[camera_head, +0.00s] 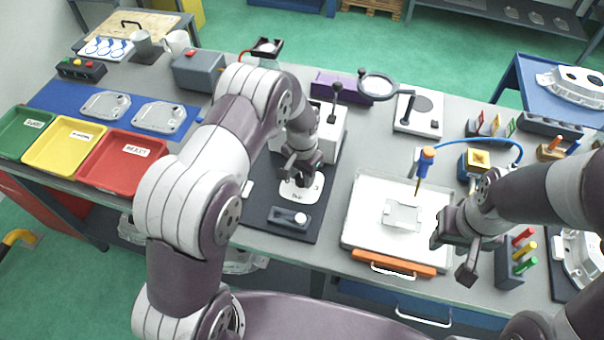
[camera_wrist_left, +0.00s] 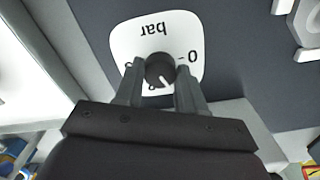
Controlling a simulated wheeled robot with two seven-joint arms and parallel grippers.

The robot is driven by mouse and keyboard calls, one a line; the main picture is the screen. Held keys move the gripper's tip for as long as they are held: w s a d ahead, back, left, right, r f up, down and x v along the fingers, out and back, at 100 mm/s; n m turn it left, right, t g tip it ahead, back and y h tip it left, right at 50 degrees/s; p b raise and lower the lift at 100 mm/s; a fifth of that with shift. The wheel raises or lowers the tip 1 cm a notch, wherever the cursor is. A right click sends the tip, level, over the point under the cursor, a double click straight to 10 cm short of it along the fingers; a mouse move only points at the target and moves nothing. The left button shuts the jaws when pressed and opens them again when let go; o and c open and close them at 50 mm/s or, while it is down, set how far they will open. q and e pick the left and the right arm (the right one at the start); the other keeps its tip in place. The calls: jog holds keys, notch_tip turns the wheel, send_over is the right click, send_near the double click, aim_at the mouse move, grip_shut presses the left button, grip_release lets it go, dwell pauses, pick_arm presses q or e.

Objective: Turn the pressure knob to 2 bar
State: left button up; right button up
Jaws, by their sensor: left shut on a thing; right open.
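The pressure knob is a dark round knob (camera_wrist_left: 160,70) with a white pointer line, on a white dial plate (camera_wrist_left: 183,30) marked "bar" and "0". In the left wrist view the pointer is turned toward the lower edge, near my fingers; the marks there are partly hidden. My left gripper (camera_wrist_left: 160,82) is shut on the knob, one finger on each side. In the head view the dial plate (camera_head: 301,190) lies on a dark mat, and my left gripper (camera_head: 300,172) covers the knob. My right gripper (camera_head: 455,250) is open and empty above the bench's right front.
Red, yellow and green bins (camera_head: 122,165) stand left.

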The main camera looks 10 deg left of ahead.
aim_at(302, 177)
pick_arm(q)
jog(key=m, duration=0.5)
jog(key=shift+b, duration=0.3)
jog(key=m, duration=0.5)
jog(key=shift+r, duration=0.1)
jog(key=shift+w+m, duration=0.1)
jog(key=shift+m, duration=0.2)
jog(key=o, duration=1.1)
jog(key=shift+c, duration=0.2)
jog(key=shift+r+b, duration=0.3)
jog(key=shift+r, duration=0.05)
notch_tip(302, 177, up, 12)
jog(key=b, duration=0.1)
jog(key=shift+b, duration=0.4)
